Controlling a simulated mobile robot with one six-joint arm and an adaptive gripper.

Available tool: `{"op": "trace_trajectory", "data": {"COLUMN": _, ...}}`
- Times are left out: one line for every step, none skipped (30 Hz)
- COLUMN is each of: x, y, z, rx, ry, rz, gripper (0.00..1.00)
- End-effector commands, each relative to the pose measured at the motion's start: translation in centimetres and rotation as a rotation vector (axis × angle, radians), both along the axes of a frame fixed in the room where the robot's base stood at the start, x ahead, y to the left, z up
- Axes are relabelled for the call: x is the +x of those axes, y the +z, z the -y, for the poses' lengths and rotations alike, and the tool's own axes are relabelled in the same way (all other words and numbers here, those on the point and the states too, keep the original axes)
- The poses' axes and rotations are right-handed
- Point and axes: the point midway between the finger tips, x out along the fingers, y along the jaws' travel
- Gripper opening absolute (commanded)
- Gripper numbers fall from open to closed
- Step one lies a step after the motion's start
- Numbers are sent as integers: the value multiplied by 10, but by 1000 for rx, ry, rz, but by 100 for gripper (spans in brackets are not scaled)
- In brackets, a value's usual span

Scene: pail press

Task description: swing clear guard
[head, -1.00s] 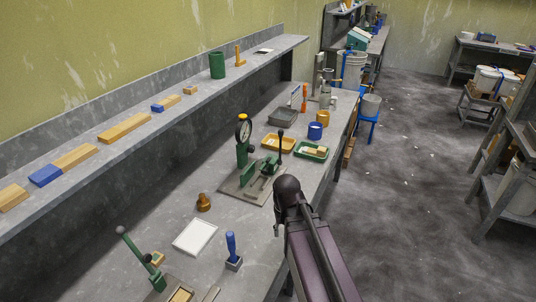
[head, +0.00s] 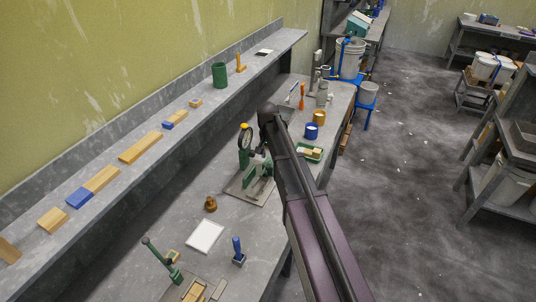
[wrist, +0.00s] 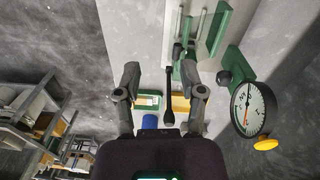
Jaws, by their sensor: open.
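The green press with its dial gauge (head: 245,138) stands on a grey base plate (head: 236,188) on the bench. In the wrist view, the gauge (wrist: 254,107) is at the right, with a yellow knob below it, and green press parts (wrist: 214,35) are at the top. My gripper (wrist: 160,70) is open and empty, with its fingers spread. A black-knobbed lever (wrist: 169,98) shows between the fingers; I cannot tell whether they touch it. I cannot make out a clear guard for certain. In the head view my arm hides part of the press and most of the gripper.
A shelf with wooden blocks (head: 140,148) runs along the wall.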

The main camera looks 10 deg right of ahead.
Motion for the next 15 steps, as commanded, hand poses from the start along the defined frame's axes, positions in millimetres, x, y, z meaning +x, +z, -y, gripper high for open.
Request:
{"op": "trace_trajectory", "data": {"x": 16, "y": 18, "z": 0, "rx": -2, "ry": -20, "rz": 0, "gripper": 52}}
{"op": "trace_trajectory", "data": {"x": 22, "y": 22, "z": -1, "rx": -2, "ry": -32, "rz": 0, "gripper": 52}}
{"op": "trace_trajectory", "data": {"x": 28, "y": 27, "z": -1, "rx": -4, "ry": -47, "rz": 0, "gripper": 52}}
{"op": "trace_trajectory", "data": {"x": 33, "y": 31, "z": -1, "rx": -5, "ry": -57, "rz": 0, "gripper": 52}}
{"op": "trace_trajectory", "data": {"x": 36, "y": 34, "z": -1, "rx": -5, "ry": -66, "rz": -1, "gripper": 52}}
{"op": "trace_trajectory", "data": {"x": 41, "y": 37, "z": -1, "rx": -5, "ry": -78, "rz": -1, "gripper": 52}}
{"op": "trace_trajectory", "data": {"x": 44, "y": 39, "z": -1, "rx": -6, "ry": -84, "rz": -1, "gripper": 52}}
{"op": "trace_trajectory", "data": {"x": 46, "y": 41, "z": -1, "rx": -7, "ry": -90, "rz": -1, "gripper": 52}}
{"op": "trace_trajectory", "data": {"x": 48, "y": 42, "z": -2, "rx": -8, "ry": -98, "rz": -1, "gripper": 52}}
{"op": "trace_trajectory", "data": {"x": 50, "y": 43, "z": -2, "rx": -8, "ry": -102, "rz": -1, "gripper": 52}}
{"op": "trace_trajectory", "data": {"x": 51, "y": 44, "z": -2, "rx": -8, "ry": -105, "rz": -1, "gripper": 52}}
{"op": "trace_trajectory", "data": {"x": 52, "y": 44, "z": -2, "rx": -8, "ry": -108, "rz": -1, "gripper": 52}}
{"op": "trace_trajectory", "data": {"x": 52, "y": 44, "z": -2, "rx": -9, "ry": -109, "rz": -2, "gripper": 52}}
{"op": "trace_trajectory", "data": {"x": 52, "y": 44, "z": -2, "rx": -9, "ry": -110, "rz": -2, "gripper": 52}}
{"op": "trace_trajectory", "data": {"x": 52, "y": 44, "z": -2, "rx": -9, "ry": -110, "rz": -2, "gripper": 52}}
